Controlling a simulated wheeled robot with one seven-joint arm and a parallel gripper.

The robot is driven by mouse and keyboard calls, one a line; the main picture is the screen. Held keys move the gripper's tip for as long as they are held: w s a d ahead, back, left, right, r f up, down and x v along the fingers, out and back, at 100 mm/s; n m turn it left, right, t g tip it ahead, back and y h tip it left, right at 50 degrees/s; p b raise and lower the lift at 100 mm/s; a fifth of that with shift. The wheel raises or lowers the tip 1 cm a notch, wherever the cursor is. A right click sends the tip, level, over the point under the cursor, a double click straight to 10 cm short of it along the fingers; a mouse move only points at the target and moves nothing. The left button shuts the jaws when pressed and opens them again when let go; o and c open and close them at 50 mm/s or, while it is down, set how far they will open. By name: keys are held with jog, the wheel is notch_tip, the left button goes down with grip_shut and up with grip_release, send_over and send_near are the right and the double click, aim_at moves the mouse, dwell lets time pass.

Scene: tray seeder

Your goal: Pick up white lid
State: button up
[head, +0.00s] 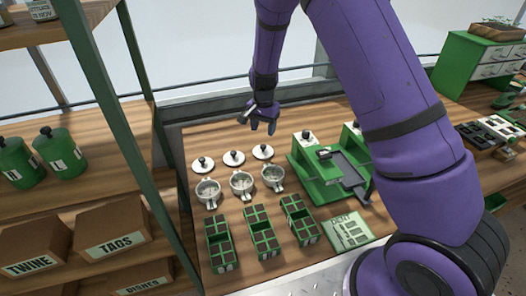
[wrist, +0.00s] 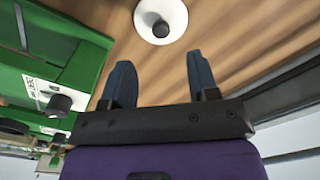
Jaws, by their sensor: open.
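Three white lids with black knobs lie in a row on the wooden table in the head view: a left lid (head: 197,167), a middle lid (head: 228,161) and a right lid (head: 258,156). My gripper (head: 258,123) is above the table, behind the row and closest to the right lid. In the wrist view one white lid (wrist: 176,28) lies beyond my open fingertips (wrist: 162,68), roughly centred between them and apart from them. The gap between the fingers is empty. The other lids are not seen in the wrist view.
Three metal cups, one of them the middle cup (head: 241,184), stand in front of the lids. Green seed trays (head: 262,236) are nearer still. A green seeder (head: 313,179) stands right of the lids, and a shelf post (head: 115,120) rises at left.

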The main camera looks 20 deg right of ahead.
aim_at(263, 145)
notch_tip(263, 145, down, 9)
jog(key=shift+w+r, duration=0.1)
jog(key=shift+r, duration=0.05)
dwell(0.4)
jog(key=shift+c, duration=0.4)
jog(key=c, duration=0.9)
